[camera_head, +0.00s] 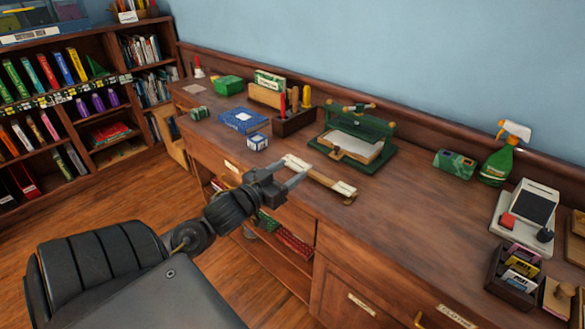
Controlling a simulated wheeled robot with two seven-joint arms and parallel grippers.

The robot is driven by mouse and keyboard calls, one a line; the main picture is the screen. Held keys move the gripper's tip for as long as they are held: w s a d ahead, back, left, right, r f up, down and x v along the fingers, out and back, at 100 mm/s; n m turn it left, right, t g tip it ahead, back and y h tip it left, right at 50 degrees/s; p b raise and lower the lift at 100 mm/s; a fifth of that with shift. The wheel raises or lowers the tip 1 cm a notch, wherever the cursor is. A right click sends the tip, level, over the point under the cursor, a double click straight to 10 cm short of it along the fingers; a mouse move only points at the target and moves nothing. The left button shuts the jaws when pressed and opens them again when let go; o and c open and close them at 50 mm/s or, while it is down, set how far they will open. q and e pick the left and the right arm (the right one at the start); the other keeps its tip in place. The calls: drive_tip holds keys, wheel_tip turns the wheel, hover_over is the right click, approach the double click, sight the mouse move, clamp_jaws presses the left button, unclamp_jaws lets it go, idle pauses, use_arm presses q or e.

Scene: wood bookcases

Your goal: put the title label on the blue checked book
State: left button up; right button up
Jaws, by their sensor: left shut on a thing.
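The blue checked book (243,120) lies flat on the desk, with a pale patch on its cover that I cannot read. My left gripper (294,170) is over the front part of the desk, to the right of and nearer than the book, and apart from it. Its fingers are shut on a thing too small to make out. I cannot pick out the title label for sure. A wooden bar with whitish ends (325,181) is at the fingertips; I cannot tell whether they touch it. My right gripper is not in view.
A small blue and white box (257,142) stands between book and gripper. Behind are a dark wooden holder (293,122) and a green press (377,152). A green spray bottle (497,165) stands at the right. Bookcases (60,105) stand at the left.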

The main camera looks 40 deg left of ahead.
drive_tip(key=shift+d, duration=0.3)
